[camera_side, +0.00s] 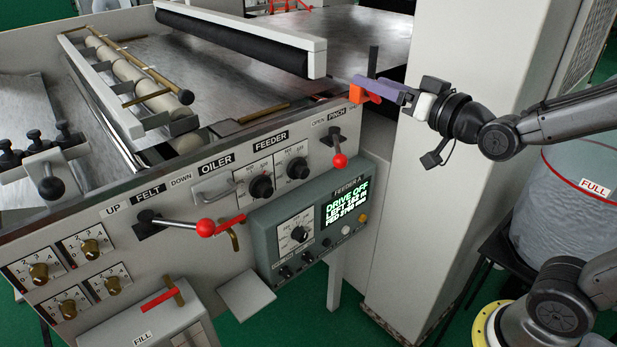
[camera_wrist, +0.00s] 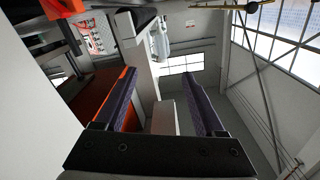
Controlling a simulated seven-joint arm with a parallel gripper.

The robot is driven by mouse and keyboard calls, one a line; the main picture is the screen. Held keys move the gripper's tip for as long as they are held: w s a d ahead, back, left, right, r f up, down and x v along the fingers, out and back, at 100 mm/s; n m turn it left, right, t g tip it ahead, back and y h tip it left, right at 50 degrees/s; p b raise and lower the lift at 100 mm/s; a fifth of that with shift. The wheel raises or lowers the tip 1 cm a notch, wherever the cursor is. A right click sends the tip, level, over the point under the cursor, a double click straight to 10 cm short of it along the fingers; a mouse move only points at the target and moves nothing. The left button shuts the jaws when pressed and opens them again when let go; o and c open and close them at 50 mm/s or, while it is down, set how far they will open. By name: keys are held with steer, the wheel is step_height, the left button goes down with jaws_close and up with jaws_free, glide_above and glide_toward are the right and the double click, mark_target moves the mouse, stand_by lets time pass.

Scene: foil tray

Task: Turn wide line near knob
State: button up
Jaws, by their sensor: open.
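Four-dial cluster at the lower left of the side view: brass knobs with numbered white scales sit at upper left (camera_side: 39,272), upper right (camera_side: 90,247), lower left (camera_side: 68,309) and lower right (camera_side: 112,285). Their captions are too small to read, so I cannot tell which is the wide line near knob. My gripper (camera_side: 372,90) is in the air at the upper right, beyond the panel's right end and far from these knobs. In the wrist view my gripper (camera_wrist: 158,76) has its two purple fingers apart with nothing between them. No dial shows there.
A red-balled FELT lever (camera_side: 205,228) and a red-balled PINCH lever (camera_side: 339,160) stick out from the panel. Black FEEDER knobs (camera_side: 261,186) and a grey box with a lit "DRIVE OFF" screen (camera_side: 345,202) lie between. A FILL box (camera_side: 145,318) juts out below the dials. A pale column (camera_side: 440,150) stands right.

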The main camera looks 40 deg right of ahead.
steer(key=w+f+m+t+h, duration=0.1)
steer(key=w+f+t, duration=0.1)
steer(key=w+f, duration=0.2)
steer(key=n+g+y, duration=0.1)
steer(key=n+g, duration=0.1)
glide_toward(305, 175)
steer(key=w, duration=0.8)
steer(key=shift+w+d+r, duration=0.1)
steer(key=shift+w+d, duration=0.05)
steer(key=shift+w, duration=0.25)
steer(key=shift+c, duration=0.3)
jaws_close()
